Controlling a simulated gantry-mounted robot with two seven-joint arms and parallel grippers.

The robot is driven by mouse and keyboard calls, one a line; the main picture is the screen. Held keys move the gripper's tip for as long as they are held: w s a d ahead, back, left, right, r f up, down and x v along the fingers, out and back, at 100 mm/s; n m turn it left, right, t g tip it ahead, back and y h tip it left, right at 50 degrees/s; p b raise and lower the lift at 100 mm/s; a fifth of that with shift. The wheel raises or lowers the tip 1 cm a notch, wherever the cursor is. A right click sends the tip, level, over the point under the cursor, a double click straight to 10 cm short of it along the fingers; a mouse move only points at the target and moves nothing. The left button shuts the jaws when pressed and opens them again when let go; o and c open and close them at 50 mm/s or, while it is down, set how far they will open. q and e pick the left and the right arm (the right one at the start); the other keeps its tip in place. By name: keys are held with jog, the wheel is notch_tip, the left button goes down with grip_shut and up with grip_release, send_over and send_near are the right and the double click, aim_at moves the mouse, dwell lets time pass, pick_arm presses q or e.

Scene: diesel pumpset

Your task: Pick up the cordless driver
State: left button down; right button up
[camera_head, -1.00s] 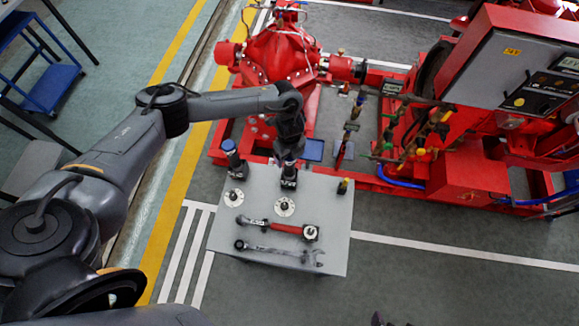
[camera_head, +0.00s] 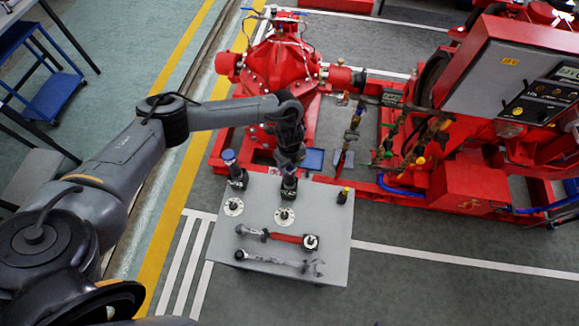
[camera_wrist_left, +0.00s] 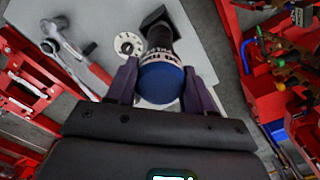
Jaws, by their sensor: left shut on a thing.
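The cordless driver (camera_head: 289,188) stands at the back middle of the grey table (camera_head: 215,250), its dark base showing below my left gripper (camera_head: 290,165). In the left wrist view, the driver (camera_wrist_left: 161,84) has a round blue end, a white lettered band and a dark body with a square black base. My left gripper (camera_wrist_left: 160,92) is shut on it, with one finger on each side. In the head view the gripper hides its upper part. I cannot tell whether its base touches the table. My right gripper is not in view.
A blue-topped dark tool (camera_head: 237,176) stands left of the gripper, and a small black item with a yellow top (camera_head: 343,195) stands right. Two pale discs, a red-handled wrench (camera_head: 285,237) and a metal spanner (camera_head: 285,263) lie in front. The red pumpset (camera_head: 283,68) stands behind.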

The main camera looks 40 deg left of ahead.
pick_arm(q)
jog(key=shift+r, duration=0.65)
notch_tip(320, 180, up, 5)
jog(key=shift+w+f, duration=0.1)
jog(key=shift+f, duration=0.1)
notch_tip(320, 180, up, 12)
jog(key=p, duration=0.3)
jog(key=c, duration=1)
grip_release()
grip_shut()
jog(key=shift+m, duration=0.3)
